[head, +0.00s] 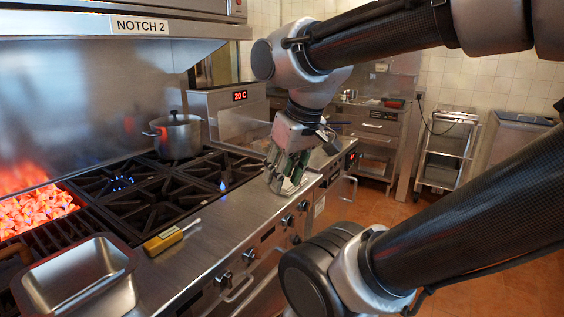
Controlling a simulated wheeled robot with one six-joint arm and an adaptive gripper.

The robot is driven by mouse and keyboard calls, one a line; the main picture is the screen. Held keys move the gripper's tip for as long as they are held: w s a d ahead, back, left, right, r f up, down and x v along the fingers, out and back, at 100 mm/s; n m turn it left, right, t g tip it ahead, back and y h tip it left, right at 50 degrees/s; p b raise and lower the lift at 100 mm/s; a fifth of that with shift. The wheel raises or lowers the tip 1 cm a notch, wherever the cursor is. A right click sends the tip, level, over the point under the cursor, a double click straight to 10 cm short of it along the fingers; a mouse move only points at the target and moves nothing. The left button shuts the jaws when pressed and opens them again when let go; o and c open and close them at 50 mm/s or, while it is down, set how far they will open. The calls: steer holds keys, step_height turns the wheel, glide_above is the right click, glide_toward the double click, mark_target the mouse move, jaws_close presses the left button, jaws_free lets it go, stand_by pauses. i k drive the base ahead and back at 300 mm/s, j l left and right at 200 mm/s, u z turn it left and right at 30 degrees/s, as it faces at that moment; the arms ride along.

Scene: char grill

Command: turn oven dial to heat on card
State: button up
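A white card reading "NOTCH 2" (140,26) is on the hood edge at the upper left. Several dark round dials run along the steel front panel, among them a near dial (223,279), one beside it (249,256), a middle dial (288,219) and a farther one (303,206). Their pointer settings are too small to read. My gripper (284,180) points down over the front edge of the steel counter, above and behind the middle dials and apart from them. Its fingers are small and overlap, so their opening is unclear. I see nothing held.
A pot (176,136) stands on the black burner grates, where small blue flames show. Glowing coals (36,212) lie at the left. A steel pan (78,280) and a yellow-handled tool (170,238) are near the front. A display (240,96) reads 20 C. Open floor lies right.

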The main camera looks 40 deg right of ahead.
mark_target(297, 241)
steer(key=i+l, duration=0.1)
steer(key=l, duration=0.35)
steer(key=i+l, duration=0.1)
steer(key=l, duration=0.3)
steer(key=i+l, duration=0.15)
steer(key=l, duration=0.3)
steer(key=i+l, duration=0.1)
steer(key=l, duration=0.3)
steer(key=i+l+u, duration=0.1)
steer(key=l, duration=0.35)
steer(key=k+l+u, duration=0.1)
steer(key=l+u, duration=0.15)
steer(key=l, duration=0.2)
steer(key=k+l+u, duration=0.1)
steer(key=l+u, duration=0.15)
steer(key=l, duration=0.15)
steer(key=k, duration=0.8)
